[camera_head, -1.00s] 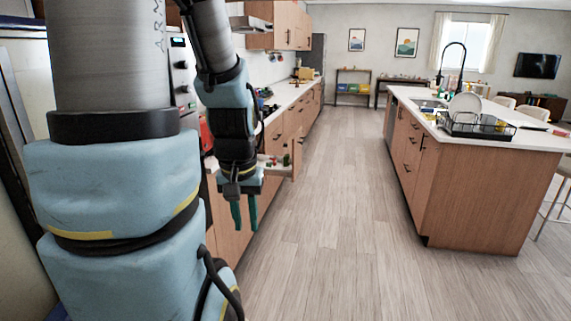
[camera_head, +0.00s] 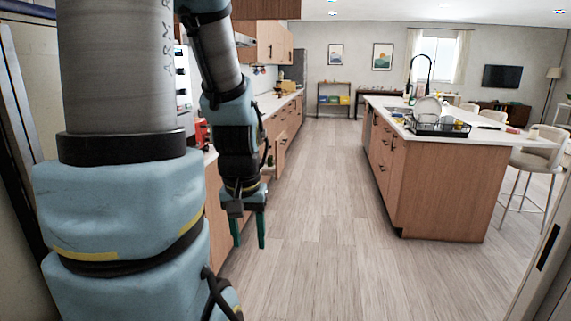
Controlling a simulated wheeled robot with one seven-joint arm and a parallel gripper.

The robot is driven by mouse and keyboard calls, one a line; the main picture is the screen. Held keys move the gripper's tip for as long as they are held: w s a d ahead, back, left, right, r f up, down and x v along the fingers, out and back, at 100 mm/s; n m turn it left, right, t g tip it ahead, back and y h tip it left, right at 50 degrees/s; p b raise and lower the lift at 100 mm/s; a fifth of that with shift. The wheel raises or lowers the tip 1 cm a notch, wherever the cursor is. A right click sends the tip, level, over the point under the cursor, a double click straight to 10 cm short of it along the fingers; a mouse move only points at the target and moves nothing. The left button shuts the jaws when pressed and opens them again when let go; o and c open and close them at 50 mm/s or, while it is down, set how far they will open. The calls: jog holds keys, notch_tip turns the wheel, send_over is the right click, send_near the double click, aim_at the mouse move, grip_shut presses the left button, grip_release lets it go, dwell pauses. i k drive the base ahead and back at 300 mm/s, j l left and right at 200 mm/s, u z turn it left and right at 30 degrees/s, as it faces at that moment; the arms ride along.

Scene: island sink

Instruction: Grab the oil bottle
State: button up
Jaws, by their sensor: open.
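My gripper (camera_head: 248,231) hangs below my arm at the centre left, pointing down over the floor beside the left counter. Its two green fingers are apart with nothing between them. I cannot make out an oil bottle for certain. Small items stand near the sink on the island (camera_head: 450,184), too small to identify from here.
The left counter (camera_head: 286,101) runs along the wall, partly hidden by my arm. A black dish rack (camera_head: 438,127) with plates stands on the island near the sink faucet (camera_head: 428,65). A stool (camera_head: 536,160) is at the right. The wooden floor (camera_head: 325,210) between is clear.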

aim_at(269, 159)
jog(key=i+l+z, duration=0.2)
jog(key=z, duration=0.15)
jog(key=i+l+z, duration=0.1)
jog(key=i+z, duration=0.25)
jog(key=i+u, duration=0.1)
jog(key=i, duration=0.4)
jog(key=i+l, duration=0.15)
jog(key=i, duration=0.3)
jog(key=i+l+u, duration=0.15)
jog(key=i, duration=0.35)
jog(key=i+l, duration=0.1)
jog(key=i, duration=2.2)
jog(key=i+u, duration=0.1)
jog(key=u, duration=0.8)
jog(key=i+l+u, duration=0.1)
jog(key=u, duration=0.3)
jog(key=i+u, duration=0.1)
jog(key=u, duration=1.8)
